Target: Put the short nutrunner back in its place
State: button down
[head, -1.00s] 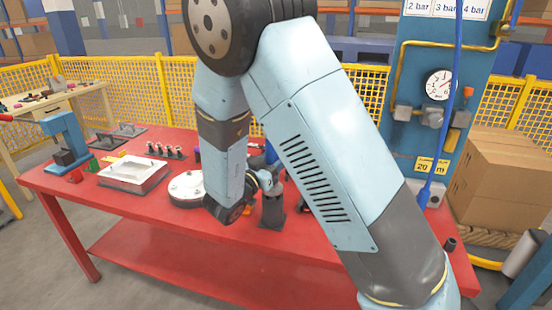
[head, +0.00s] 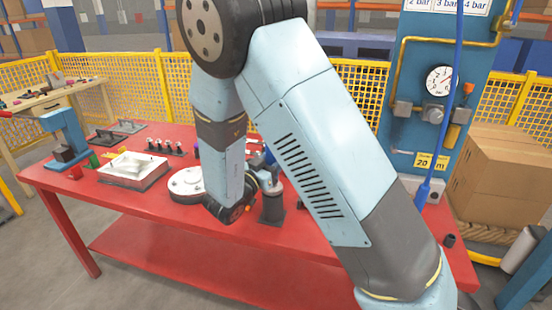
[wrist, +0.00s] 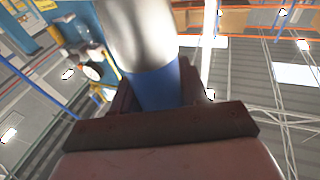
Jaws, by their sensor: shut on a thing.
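In the wrist view my gripper (wrist: 157,90) is shut on the short nutrunner (wrist: 150,45), seen as a thick cylinder with a silver upper part and a blue lower part. The dark fingers stand on both sides of the blue part. The far end of the tool runs out of the top of the picture. In the head view I cannot make out the fingers or the held tool; my arm hides much of that part of the table. The tool's place cannot be told for certain.
The red table (head: 130,215) carries a silver tray (head: 133,170), a round white-topped part (head: 186,183), several upright dark fittings (head: 165,146) and a blue press (head: 65,140).

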jog(key=shift+f, duration=0.3)
jog(key=shift+c, duration=2.4)
grip_release()
jog(key=shift+f, duration=0.1)
jog(key=v, duration=1.3)
jog(key=shift+s+a, duration=0.25)
jog(key=shift+f, duration=0.1)
